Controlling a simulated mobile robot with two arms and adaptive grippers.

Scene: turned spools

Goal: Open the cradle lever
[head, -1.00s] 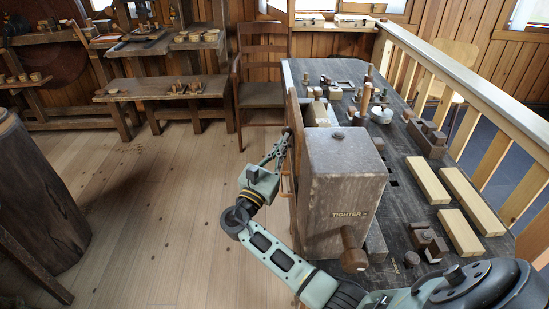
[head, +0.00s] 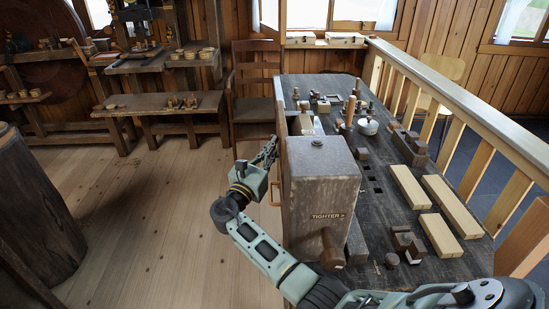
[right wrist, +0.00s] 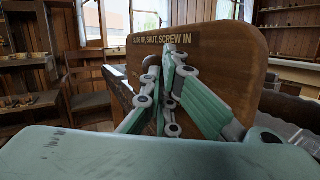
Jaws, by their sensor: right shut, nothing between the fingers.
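My right arm bends round the left side of a brown box-shaped headstock marked "TIGHTER" (head: 318,185). My right gripper (head: 271,146) is shut and empty beside the headstock's far left side. In the right wrist view its closed fingers (right wrist: 170,52) are in front of a wooden board (right wrist: 225,65) lettered "SHUT, SCREW IN". A dark curved handle (right wrist: 152,64) shows just left of the fingers; I cannot tell whether they touch or whether it is the cradle lever. The cradle is not clearly visible. My left gripper is not in view.
The dark bench (head: 375,205) carries pale wooden bars (head: 452,205), wooden blocks and a round lidded pot (head: 368,126). A railing (head: 470,120) runs along its right. A chair (head: 256,95) stands behind. The floor (head: 165,200) left of the bench is clear.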

